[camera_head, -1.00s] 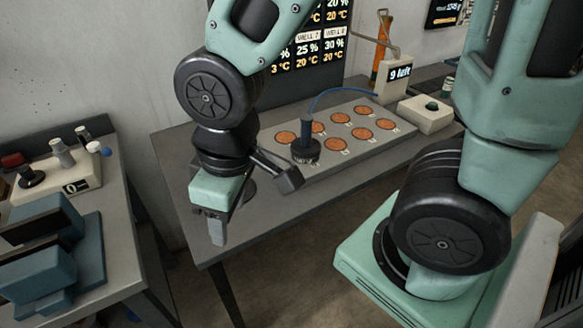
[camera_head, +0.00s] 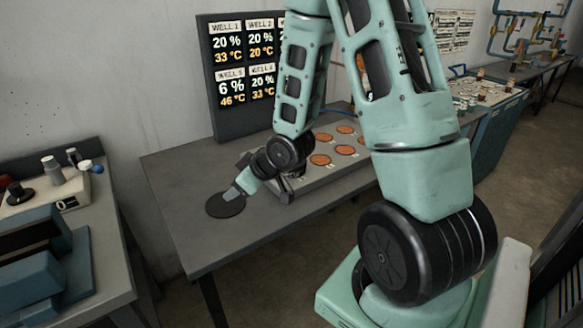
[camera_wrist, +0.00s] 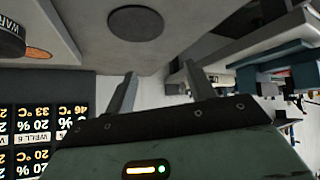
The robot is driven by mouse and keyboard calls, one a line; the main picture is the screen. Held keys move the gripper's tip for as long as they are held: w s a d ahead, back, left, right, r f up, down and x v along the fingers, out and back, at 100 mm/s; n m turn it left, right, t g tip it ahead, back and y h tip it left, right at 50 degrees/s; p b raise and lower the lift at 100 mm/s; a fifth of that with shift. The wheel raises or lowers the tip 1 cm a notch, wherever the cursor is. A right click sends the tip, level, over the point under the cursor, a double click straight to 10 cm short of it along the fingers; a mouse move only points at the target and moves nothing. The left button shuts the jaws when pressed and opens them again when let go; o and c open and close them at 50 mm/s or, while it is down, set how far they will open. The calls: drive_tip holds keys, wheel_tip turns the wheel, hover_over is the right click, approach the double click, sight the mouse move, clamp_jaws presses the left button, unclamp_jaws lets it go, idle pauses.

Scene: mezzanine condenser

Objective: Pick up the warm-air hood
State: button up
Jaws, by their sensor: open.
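My gripper (camera_head: 236,196) is over the left part of the table, beside a flat black disc (camera_head: 225,206). In the wrist view my gripper (camera_wrist: 162,86) has its two fingers spread with nothing between them. The hood is off to one side of the fingers, apart from them.
The pale plate with copper wells (camera_head: 321,160) lies on the grey table (camera_head: 190,240). A display board (camera_head: 228,125) with well readings stands behind. A side bench (camera_head: 110,235) with blue blocks and a control box is at left. The table's front left is clear.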

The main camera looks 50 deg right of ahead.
drive_tip(key=s+d+f+m+t+h+b, duration=0.1)
drive_tip(key=d+f+t, duration=0.1)
drive_tip(key=d, duration=0.4)
drive_tip(key=s+d+f+m+t+b, duration=0.1)
drive_tip(key=s+d+f+m+t, duration=0.1)
drive_tip(key=d, duration=0.5)
drive_tip(key=s+d+m+t+h+b, duration=0.2)
drive_tip(key=s+d+m+t+h, duration=0.25)
drive_tip(key=s+d, duration=0.4)
drive_tip(key=shift+n+h, duration=0.35)
drive_tip(key=b+x, duration=0.2)
drive_tip(key=x, duration=0.2)
drive_tip(key=b+x, duration=0.3)
drive_tip(key=x, duration=0.1)
drive_tip(key=b+x, duration=0.3)
drive_tip(key=x, duration=0.1)
drive_tip(key=shift+w+d+r, duration=0.15)
drive_tip(key=shift+d, duration=0.15)
drive_tip(key=shift+a+r+p+x, duration=0.15)
drive_tip(key=shift+p+x, duration=0.1)
drive_tip(key=shift+x, duration=1.05)
drive_tip(key=shift+a+r+p+x, duration=0.1)
drive_tip(key=shift+p+x, duration=0.1)
drive_tip(key=shift+x, duration=1.1)
clamp_jaws()
